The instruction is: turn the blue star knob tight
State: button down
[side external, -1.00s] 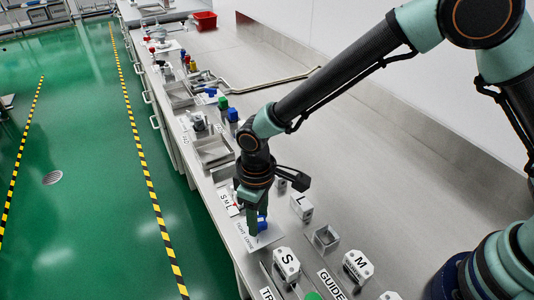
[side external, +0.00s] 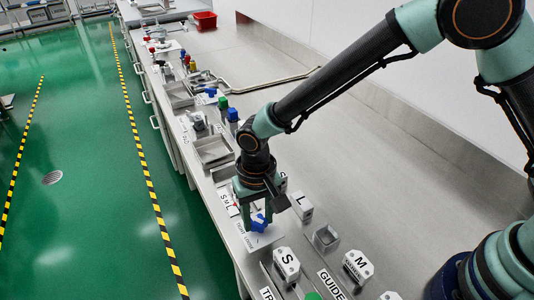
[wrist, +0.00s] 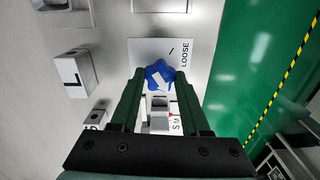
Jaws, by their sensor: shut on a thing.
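The blue star knob (side external: 259,222) stands on a pale plate (side external: 247,240) near the front edge of the bench. In the wrist view the knob (wrist: 160,76) sits between the ends of two dark green fingers, and the plate (wrist: 143,48) bears the word LOOSE. My gripper (side external: 259,218) points down over the knob and is shut on it; its fingertips also show in the wrist view (wrist: 158,80). The fingers hide parts of the knob's sides. How far the knob is turned cannot be told.
Blocks marked S (side external: 286,264), M (side external: 357,266) and L (side external: 302,206) stand close by on the right. A metal tray (side external: 212,151) lies behind to the left.

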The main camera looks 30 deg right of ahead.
aim_at(258, 221)
dwell(0.4)
jog(key=shift+c, duration=1.9)
grip_release()
notch_tip(258, 221, up, 12)
jog(key=shift+r, duration=0.1)
